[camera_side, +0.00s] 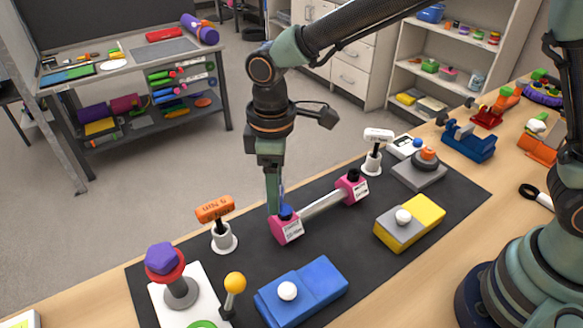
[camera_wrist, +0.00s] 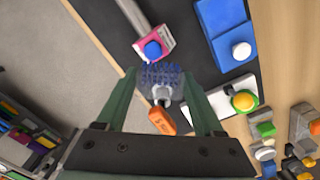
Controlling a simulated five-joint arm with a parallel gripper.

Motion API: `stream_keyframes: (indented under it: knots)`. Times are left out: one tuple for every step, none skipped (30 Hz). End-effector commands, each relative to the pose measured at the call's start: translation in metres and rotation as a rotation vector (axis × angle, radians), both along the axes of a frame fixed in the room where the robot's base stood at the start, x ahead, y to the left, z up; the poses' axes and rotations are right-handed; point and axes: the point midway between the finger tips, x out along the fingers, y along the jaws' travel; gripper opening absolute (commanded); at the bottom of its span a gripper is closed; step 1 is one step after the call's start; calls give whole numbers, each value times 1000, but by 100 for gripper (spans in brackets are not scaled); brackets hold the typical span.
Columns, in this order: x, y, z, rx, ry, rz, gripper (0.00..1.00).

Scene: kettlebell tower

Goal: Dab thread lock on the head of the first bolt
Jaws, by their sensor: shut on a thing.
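My gripper (camera_side: 275,208) points down over the near pink end block (camera_side: 284,232) of a light bar (camera_side: 322,203). This block has a blue bolt head (camera_side: 286,212) on top; the far pink block (camera_side: 352,188) has a black one (camera_side: 353,174). In the wrist view, my gripper (camera_wrist: 160,74) is shut on a blue, mesh-like thing (camera_wrist: 160,72) between its fingertips. The blue bolt head (camera_wrist: 152,49) shows just beyond it, on the pink block (camera_wrist: 166,38). I cannot tell whether the held thing touches the bolt head.
An orange-headed tool (camera_side: 214,209) stands in a white holder (camera_side: 223,241) left of the bar. A white-headed tool (camera_side: 378,134) stands beyond it. A blue block (camera_side: 318,282), a yellow-grey block (camera_side: 425,214) and a yellow-ball stick (camera_side: 235,283) stand nearby. Black mat (camera_side: 350,262) between them is bare.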

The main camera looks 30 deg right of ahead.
Motion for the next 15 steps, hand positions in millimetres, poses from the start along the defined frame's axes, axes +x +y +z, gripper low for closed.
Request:
stream_keyframes:
  knots:
    - [1,0,5,3,-3,0,0]
    - [1,1,8,2,-4,0,0]
    - [1,0,12,2,-4,0,0]
    - [1,0,15,2,-4,0,0]
    - [1,0,17,2,-4,0,0]
    - [1,0,21,3,-3,0,0]
    - [1,0,24,2,-3,0,0]
    - [1,0,26,3,-3,0,0]
    - [1,0,30,2,-4,0,0]
    - [1,0,33,3,-3,0,0]
    - [1,0,35,2,-3,0,0]
    - [1,0,38,2,-4,0,0]
    - [1,0,40,3,-3,0,0]
    - [1,0,42,2,-3,0,0]
    - [0,0,44,1,-2,0,0]
